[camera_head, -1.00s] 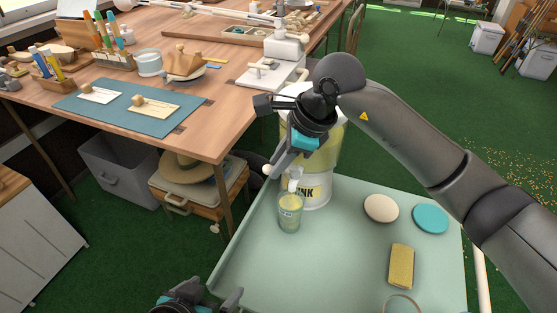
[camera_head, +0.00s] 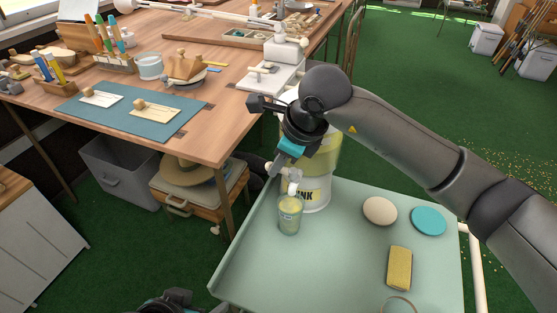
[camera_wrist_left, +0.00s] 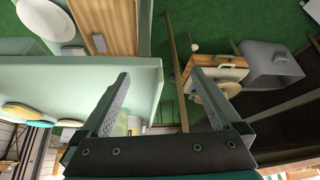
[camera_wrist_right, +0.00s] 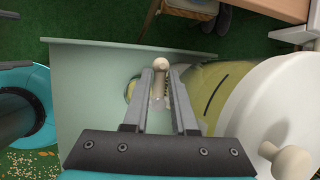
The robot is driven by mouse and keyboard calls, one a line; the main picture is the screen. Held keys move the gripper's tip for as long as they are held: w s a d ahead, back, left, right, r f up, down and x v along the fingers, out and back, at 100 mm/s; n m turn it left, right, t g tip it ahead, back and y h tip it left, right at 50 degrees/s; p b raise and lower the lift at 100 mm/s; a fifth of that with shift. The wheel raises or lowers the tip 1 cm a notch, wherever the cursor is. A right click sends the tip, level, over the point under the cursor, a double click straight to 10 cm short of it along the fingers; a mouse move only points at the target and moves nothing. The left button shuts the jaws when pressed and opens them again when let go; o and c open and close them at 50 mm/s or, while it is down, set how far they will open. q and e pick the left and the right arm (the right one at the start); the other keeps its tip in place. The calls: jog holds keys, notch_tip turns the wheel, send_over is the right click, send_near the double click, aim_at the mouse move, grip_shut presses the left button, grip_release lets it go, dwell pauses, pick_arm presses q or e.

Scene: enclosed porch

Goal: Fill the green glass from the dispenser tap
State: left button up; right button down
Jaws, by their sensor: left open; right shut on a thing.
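The green glass (camera_head: 289,214) stands upright on the cart under the tap, with yellow-green liquid visible inside. The dispenser (camera_head: 318,192) is a yellow and white drum behind it, with a white tap (camera_head: 293,188) above the glass. My right gripper (camera_wrist_right: 161,74) is shut on the tap's pale lever (camera_wrist_right: 160,64), whose round knob shows between the fingertips. In the right wrist view the glass is partly hidden behind the fingers. My left gripper (camera_wrist_left: 160,76) is open and empty, away from the glass; only its top shows at the bottom edge of the head view.
The pale green cart (camera_head: 330,260) also carries a cream disc (camera_head: 380,211), a teal disc (camera_head: 429,221), a yellow sponge (camera_head: 399,268) and a round rim at the front. A wooden workbench (camera_head: 215,120) stands behind to the left. The cart's front left is clear.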

jog(key=c, duration=0.8)
grip_release()
jog(key=shift+r, duration=0.1)
jog(key=shift+d+r, duration=0.15)
jog(key=shift+r, duration=0.2)
pick_arm(q)
notch_tip(320, 180, down, 10)
jog(key=s+a+g+p, duration=0.1)
jog(key=s+g+p, duration=0.1)
jog(key=p, duration=0.3)
jog(key=shift+s+a+g+y+p, duration=0.2)
jog(key=shift+s+g+y+p, duration=0.1)
jog(key=shift+s+g+p, duration=0.1)
pick_arm(e)
jog(key=v, duration=1.4)
pick_arm(q)
jog(key=shift+f, duration=0.1)
pick_arm(e)
jog(key=shift+s+r, duration=0.1)
jog(key=shift+r, duration=0.05)
